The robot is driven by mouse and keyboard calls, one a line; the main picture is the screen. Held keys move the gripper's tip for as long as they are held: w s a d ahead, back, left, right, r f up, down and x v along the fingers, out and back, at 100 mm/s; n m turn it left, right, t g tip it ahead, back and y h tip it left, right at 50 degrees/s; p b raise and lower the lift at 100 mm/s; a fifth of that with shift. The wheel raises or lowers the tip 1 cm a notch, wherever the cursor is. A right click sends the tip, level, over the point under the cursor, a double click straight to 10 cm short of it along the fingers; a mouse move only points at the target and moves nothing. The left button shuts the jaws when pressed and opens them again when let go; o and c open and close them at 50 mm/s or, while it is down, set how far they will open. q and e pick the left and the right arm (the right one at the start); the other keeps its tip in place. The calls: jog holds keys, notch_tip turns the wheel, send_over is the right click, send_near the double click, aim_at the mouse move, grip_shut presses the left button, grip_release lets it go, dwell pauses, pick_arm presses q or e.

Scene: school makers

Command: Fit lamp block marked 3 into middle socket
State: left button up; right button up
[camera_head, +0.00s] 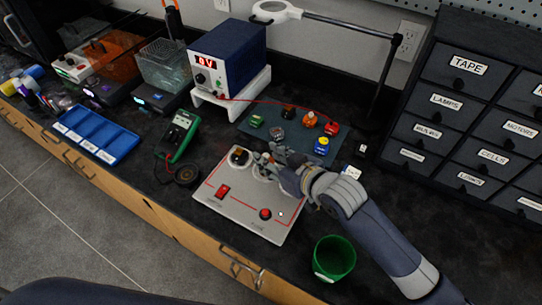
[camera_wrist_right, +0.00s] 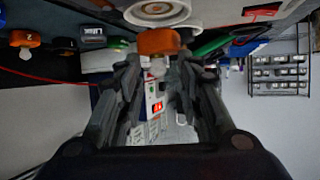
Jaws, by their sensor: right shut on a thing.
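My right gripper (camera_head: 268,163) reaches in from the right over the grey circuit board (camera_head: 245,222). It is shut on an orange lamp block (camera_wrist_right: 157,42) with a pale bulb; the block's number is not readable. In the right wrist view, which is turned over, my right gripper (camera_wrist_right: 157,62) has the block between its fingertips, close to a white socket ring (camera_wrist_right: 160,10). Whether the block touches the ring I cannot tell. In the head view the middle socket (camera_head: 262,174) is partly covered by the fingers. My left gripper is not in view.
The board also has a dark round part (camera_head: 239,156), a red switch (camera_head: 223,191) and a red button (camera_head: 265,213). A blue-grey mat (camera_head: 300,146) behind carries several coloured blocks. A green cup (camera_head: 334,258) stands front right, near my arm. A green meter (camera_head: 179,134) stands left.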

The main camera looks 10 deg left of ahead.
jog(key=shift+f+b, duration=0.55)
jog(key=shift+f, duration=0.65)
dwell(0.5)
jog(key=o, duration=0.7)
jog(key=shift+c, duration=0.2)
jog(key=shift+s+d+r+p, duration=0.25)
jog(key=shift+d+r+p, duration=0.1)
jog(key=shift+p, duration=0.2)
jog(key=p+v, duration=0.3)
jog(key=v, duration=0.1)
jog(key=shift+s+d+r+p, duration=0.1)
jog(key=shift+s+d+p, duration=0.1)
jog(key=shift+s+p, duration=0.15)
jog(key=p+v, duration=0.3)
jog(key=v, duration=0.2)
jog(key=shift+d+p, duration=0.15)
jog(key=shift+p, duration=0.25)
